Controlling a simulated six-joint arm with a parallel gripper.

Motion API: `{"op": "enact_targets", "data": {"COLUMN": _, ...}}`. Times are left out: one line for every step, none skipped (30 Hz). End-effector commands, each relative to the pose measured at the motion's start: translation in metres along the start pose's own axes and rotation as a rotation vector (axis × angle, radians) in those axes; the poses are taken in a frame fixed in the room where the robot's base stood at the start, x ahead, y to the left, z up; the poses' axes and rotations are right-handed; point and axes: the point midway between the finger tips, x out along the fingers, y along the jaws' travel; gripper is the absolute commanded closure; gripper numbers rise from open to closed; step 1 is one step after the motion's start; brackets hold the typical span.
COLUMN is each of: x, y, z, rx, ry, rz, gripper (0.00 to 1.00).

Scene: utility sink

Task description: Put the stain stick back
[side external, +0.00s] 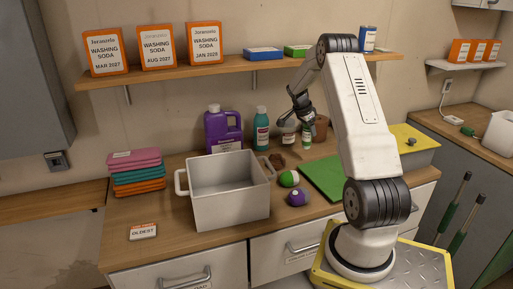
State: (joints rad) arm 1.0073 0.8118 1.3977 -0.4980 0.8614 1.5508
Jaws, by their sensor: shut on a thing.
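My gripper (300,117) points down over the back of the counter, right of the teal bottle. It is shut on a small white stick with green markings (306,136), which looks like the stain stick and hangs upright below the fingers. Another small pale container with a dark label (288,139) shows just left of it, partly covered by the gripper. At this size I cannot read either label or tell whether the stick touches the counter.
A purple jug (222,130) and a teal bottle (261,129) stand behind a grey tub (228,197). A brown box (321,127) is close right of my gripper. Green and purple balls (289,178) lie in front. A green mat (322,180) is clear. The shelf (180,74) hangs above.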

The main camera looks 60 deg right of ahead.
Motion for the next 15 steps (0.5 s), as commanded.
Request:
{"op": "enact_targets", "data": {"x": 0.006, "y": -0.005, "z": 0.001, "rx": -0.001, "ry": 0.000, "rz": 0.000, "gripper": 1.00}}
{"op": "enact_targets", "data": {"x": 0.009, "y": -0.007, "z": 0.002, "rx": -0.001, "ry": 0.000, "rz": 0.001, "gripper": 1.00}}
{"op": "enact_targets", "data": {"x": 0.013, "y": -0.010, "z": 0.002, "rx": -0.001, "ry": 0.000, "rz": 0.000, "gripper": 1.00}}
{"op": "enact_targets", "data": {"x": 0.016, "y": -0.012, "z": 0.003, "rx": -0.001, "ry": 0.000, "rz": 0.000, "gripper": 1.00}}
{"op": "enact_targets", "data": {"x": 0.019, "y": -0.014, "z": 0.003, "rx": -0.001, "ry": 0.000, "rz": 0.000, "gripper": 1.00}}
{"op": "enact_targets", "data": {"x": 0.022, "y": -0.017, "z": 0.004, "rx": 0.000, "ry": 0.000, "rz": 0.000, "gripper": 1.00}}
{"op": "enact_targets", "data": {"x": 0.024, "y": -0.019, "z": 0.004, "rx": 0.000, "ry": 0.000, "rz": -0.001, "gripper": 1.00}}
{"op": "enact_targets", "data": {"x": 0.025, "y": -0.020, "z": 0.004, "rx": 0.000, "ry": 0.000, "rz": -0.001, "gripper": 1.00}}
{"op": "enact_targets", "data": {"x": 0.027, "y": -0.022, "z": 0.005, "rx": 0.000, "ry": 0.000, "rz": -0.001, "gripper": 1.00}}
{"op": "enact_targets", "data": {"x": 0.028, "y": -0.023, "z": 0.005, "rx": 0.000, "ry": 0.000, "rz": -0.001, "gripper": 1.00}}
{"op": "enact_targets", "data": {"x": 0.029, "y": -0.024, "z": 0.005, "rx": 0.000, "ry": 0.000, "rz": -0.001, "gripper": 1.00}}
{"op": "enact_targets", "data": {"x": 0.030, "y": -0.025, "z": 0.005, "rx": 0.000, "ry": 0.000, "rz": -0.001, "gripper": 1.00}}
{"op": "enact_targets", "data": {"x": 0.030, "y": -0.025, "z": 0.005, "rx": 0.000, "ry": 0.000, "rz": -0.001, "gripper": 1.00}}
{"op": "enact_targets", "data": {"x": 0.031, "y": -0.025, "z": 0.005, "rx": 0.000, "ry": 0.000, "rz": -0.001, "gripper": 1.00}}
{"op": "enact_targets", "data": {"x": 0.031, "y": -0.025, "z": 0.005, "rx": 0.000, "ry": 0.000, "rz": -0.001, "gripper": 1.00}}
